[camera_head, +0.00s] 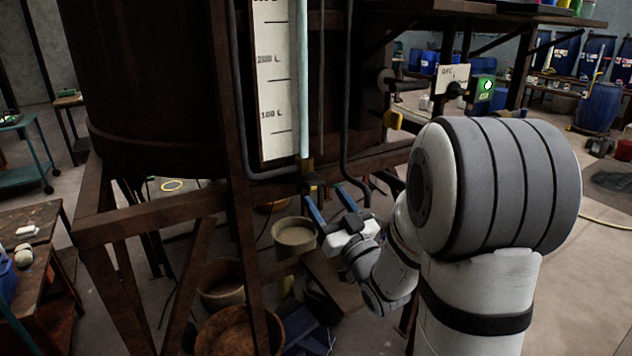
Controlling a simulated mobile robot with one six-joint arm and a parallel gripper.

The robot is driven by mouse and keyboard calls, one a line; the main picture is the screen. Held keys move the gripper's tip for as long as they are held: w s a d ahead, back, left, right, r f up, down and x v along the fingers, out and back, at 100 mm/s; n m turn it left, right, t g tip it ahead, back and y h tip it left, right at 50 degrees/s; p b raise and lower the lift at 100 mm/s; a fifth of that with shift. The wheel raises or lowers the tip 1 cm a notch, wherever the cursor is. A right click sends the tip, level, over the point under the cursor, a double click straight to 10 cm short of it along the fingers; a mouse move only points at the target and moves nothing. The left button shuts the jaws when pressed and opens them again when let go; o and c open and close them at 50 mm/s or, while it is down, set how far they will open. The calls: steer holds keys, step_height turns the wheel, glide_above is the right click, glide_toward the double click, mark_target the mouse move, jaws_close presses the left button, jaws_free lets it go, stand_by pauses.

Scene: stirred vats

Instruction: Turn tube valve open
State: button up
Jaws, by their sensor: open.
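The sight tube (302,80) runs down beside a white scale plate (275,85) on the dark vat. At its foot is a small brass-coloured fitting (306,166), with a dark part just under it; this looks like the tube valve, but its handle position is too small to tell. My gripper (323,191) is just below and to the right of this fitting, its two blue fingers spread apart and pointing up at it. The left fingertip is very near the dark part; I cannot tell whether they touch. Nothing shows held between the fingers.
Rusty frame beams (150,220) stand left of my gripper, with a post (240,230) close by. A dark hose (345,130) hangs just right of the tube. Below are a bucket (294,235) and other pots. A green box (483,88) is at upper right.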

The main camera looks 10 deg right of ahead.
mark_target(318, 188)
steer(key=p+x, duration=0.1)
steer(key=x, duration=0.4)
steer(key=shift+w+a+r, duration=0.1)
steer(key=shift+w+r, duration=0.05)
steer(key=shift+w, duration=0.2)
steer(key=shift+c, duration=0.4)
steer(key=c, duration=0.9)
